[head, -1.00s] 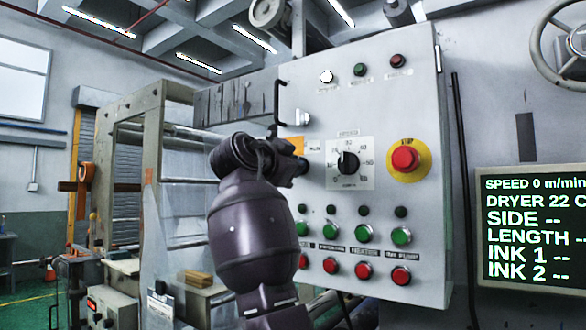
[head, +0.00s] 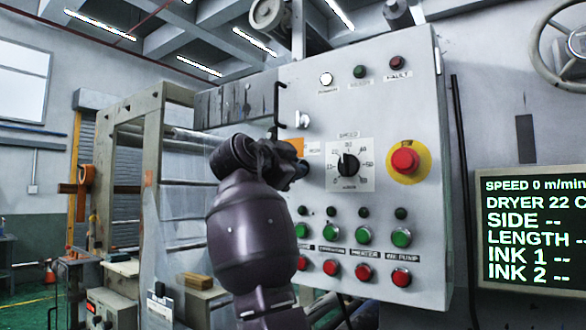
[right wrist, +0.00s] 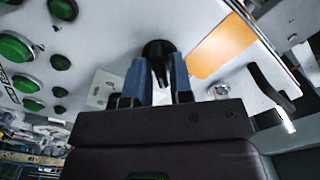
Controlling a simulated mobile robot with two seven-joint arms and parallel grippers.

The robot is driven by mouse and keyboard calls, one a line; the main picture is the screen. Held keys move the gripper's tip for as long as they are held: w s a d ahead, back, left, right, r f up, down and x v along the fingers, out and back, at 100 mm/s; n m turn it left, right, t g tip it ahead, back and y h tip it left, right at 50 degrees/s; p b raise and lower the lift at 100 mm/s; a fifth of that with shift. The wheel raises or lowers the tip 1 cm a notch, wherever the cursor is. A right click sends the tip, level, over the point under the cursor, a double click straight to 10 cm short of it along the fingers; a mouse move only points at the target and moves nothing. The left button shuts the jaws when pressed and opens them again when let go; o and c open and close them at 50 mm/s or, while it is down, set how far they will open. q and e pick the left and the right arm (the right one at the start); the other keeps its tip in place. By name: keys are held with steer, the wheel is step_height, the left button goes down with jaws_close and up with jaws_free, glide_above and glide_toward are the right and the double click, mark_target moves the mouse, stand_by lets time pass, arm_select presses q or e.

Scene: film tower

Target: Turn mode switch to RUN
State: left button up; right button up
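The mode switch is a black rotary knob (right wrist: 158,52) on the grey control panel (head: 385,110), beside an orange plate (right wrist: 221,46). In the head view my right gripper (head: 298,170) hides the switch and its markings, so I cannot read its setting. In the right wrist view my right gripper (right wrist: 157,82) has its blue fingers apart, one on each side of the knob's narrow grip. A small gap seems to show between grip and fingers; firm contact is not visible. My left gripper is not in view.
The speed dial (head: 348,164) sits right of my gripper, with the red emergency stop (head: 405,161) beyond it. Green buttons (head: 364,236) and red buttons (head: 363,272) lie below. A black handle (head: 279,105) and a silver lock (head: 303,121) are close above my gripper. A display (head: 530,230) stands at the right.

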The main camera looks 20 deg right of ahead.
steer(key=shift+o, duration=1.1)
steer(key=shift+a, duration=0.1)
steer(key=b+v, duration=0.2)
steer(key=v, duration=0.8)
steer(key=shift+s+a, duration=0.2)
steer(key=shift+s, duration=0.1)
